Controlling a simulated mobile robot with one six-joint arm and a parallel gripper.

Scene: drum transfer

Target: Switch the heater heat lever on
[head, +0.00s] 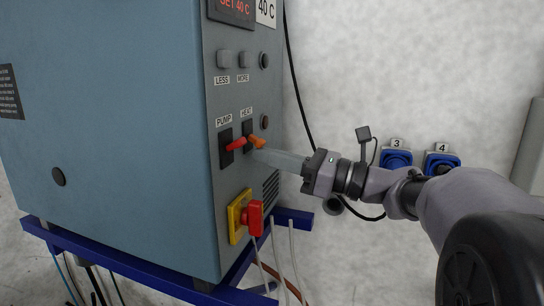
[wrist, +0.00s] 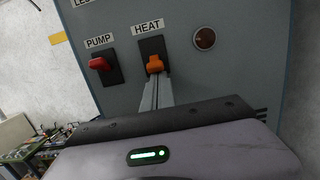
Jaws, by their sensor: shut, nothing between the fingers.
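The heater (head: 110,110) is a large blue-grey cabinet with its control panel facing my arm. The orange heat lever (head: 257,141) sits on a black plate under the label HEAT; it also shows in the wrist view (wrist: 155,64). My gripper (head: 256,153) is shut and empty. Its fingertips are just below the orange lever, very close to it; I cannot tell whether they touch. In the wrist view the closed fingers (wrist: 156,92) point up at the lever's underside. The red pump lever (head: 236,144) is to the left, under the label PUMP.
A yellow and red main switch (head: 254,217) is below the levers. LESS (head: 223,60) and MORE buttons and a display reading SET 40 C (head: 233,8) are above. Blue sockets (head: 396,160) marked 3 and 4 are on the wall. Hoses hang below the heater by a blue frame (head: 150,270).

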